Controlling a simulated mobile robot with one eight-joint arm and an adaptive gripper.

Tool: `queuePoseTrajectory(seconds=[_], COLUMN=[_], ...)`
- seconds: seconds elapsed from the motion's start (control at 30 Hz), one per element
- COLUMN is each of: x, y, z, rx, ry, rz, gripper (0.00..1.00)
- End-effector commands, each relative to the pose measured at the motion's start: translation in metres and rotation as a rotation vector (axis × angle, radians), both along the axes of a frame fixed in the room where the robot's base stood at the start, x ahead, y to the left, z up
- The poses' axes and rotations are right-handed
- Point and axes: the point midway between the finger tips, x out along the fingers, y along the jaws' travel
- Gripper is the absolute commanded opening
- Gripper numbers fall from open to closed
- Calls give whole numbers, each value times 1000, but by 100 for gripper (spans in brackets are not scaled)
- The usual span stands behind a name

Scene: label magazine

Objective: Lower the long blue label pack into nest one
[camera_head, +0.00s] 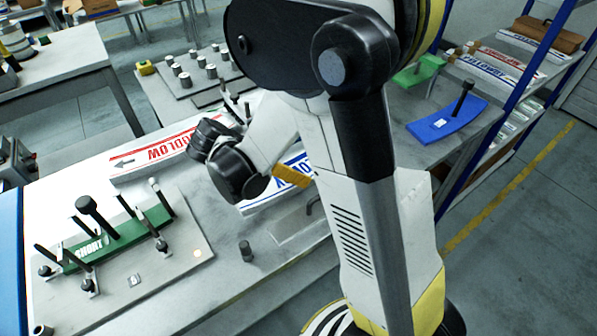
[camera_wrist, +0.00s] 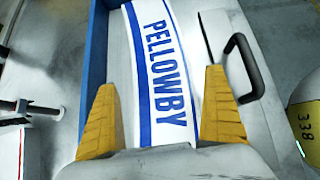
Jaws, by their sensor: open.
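A white label pack with blue stripes and the blue word PELLOWBY (camera_wrist: 163,65) lies below my gripper (camera_wrist: 160,80) in the wrist view. My gripper is open, with one yellow finger on each side of the pack; clear gaps show beside the pack, and I cannot tell how deep the fingers reach. A blue wall (camera_wrist: 96,45) runs along the pack's left side. In the head view part of the blue-striped pack (camera_head: 262,200) shows beneath my arm, which hides the rest. I cannot tell which place is nest one.
A red-striped pack (camera_head: 160,155) lies behind the blue one. A plate (camera_head: 190,255) with a green SHORT piece (camera_head: 105,243) and upright posts stands at the left. A black handle (camera_wrist: 243,68) rises right of the gripper. A blue curved piece (camera_head: 445,122) lies at the right.

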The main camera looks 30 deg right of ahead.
Motion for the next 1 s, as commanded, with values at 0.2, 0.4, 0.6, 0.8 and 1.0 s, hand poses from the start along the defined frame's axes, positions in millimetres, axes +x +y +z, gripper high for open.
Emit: queuePoseTrajectory(seconds=[0.2, 0.4, 0.6, 0.8, 1.0], x=[-2, -1, -1, -1, -1], y=[-24, -32, -31, -31, -31], z=[-28, -33, -32, -32, -31], rx=[0, 0, 1, 0, 0], ry=[-1, -1, -1, -1, -1], rz=[-5, -1, -1, -1, -1], gripper=[100, 100, 69, 43, 43])
